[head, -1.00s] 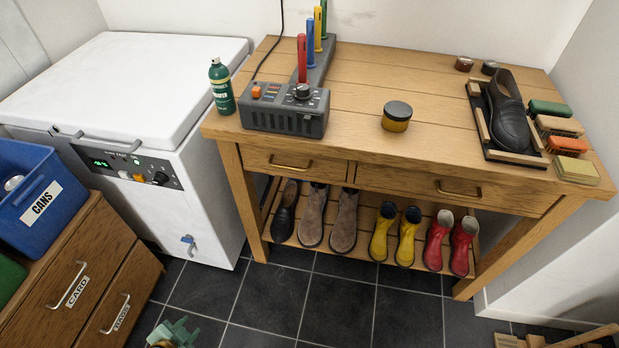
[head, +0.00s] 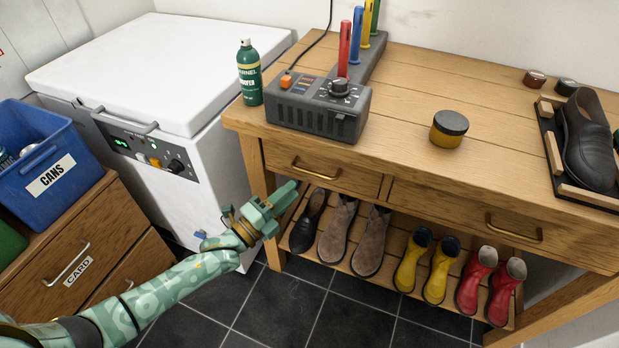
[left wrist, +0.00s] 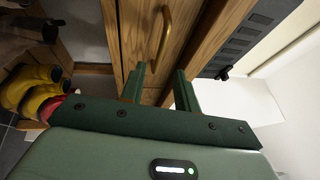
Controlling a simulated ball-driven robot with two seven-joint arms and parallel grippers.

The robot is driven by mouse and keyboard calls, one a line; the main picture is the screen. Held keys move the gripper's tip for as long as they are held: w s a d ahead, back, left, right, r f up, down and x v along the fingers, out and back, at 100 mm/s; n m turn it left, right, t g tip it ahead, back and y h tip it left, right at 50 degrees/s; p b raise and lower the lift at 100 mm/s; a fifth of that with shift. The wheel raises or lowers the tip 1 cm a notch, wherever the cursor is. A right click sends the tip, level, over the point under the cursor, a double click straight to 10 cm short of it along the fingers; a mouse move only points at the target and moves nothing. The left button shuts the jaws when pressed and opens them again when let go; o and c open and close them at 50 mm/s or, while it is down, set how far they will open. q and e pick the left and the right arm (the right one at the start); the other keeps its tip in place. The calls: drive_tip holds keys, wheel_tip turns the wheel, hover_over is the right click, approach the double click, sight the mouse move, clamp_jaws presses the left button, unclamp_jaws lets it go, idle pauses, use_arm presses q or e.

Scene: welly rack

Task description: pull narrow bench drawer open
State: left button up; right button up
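The narrow bench drawer (head: 335,177) is the left one under the bench top. It looks shut, and its brass bar handle (head: 316,170) is clear of my gripper. My left gripper (head: 284,203) is in front of the bench, left of and below the handle in the head view. In the left wrist view, my left gripper's two fingers (left wrist: 159,72) stand apart with nothing between them. The handle (left wrist: 164,36) shows beyond the fingertips, roughly in line with the gap, on the drawer front (left wrist: 142,22). My right gripper is not in view.
The wide drawer (head: 460,209) is to the right. A lower shelf (head: 393,262) holds several shoes and boots. A grey boot dryer (head: 322,115), a green spray can (head: 249,72) and a tin (head: 449,128) stand on the bench top. A white chest freezer (head: 190,70) is left of the bench.

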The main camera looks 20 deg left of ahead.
use_arm(q)
drive_tip(key=b+x, duration=0.1)
drive_tip(key=x, duration=0.5)
drive_tip(key=shift+w+d, duration=0.15)
drive_tip(key=shift+w, duration=0.2)
clamp_jaws()
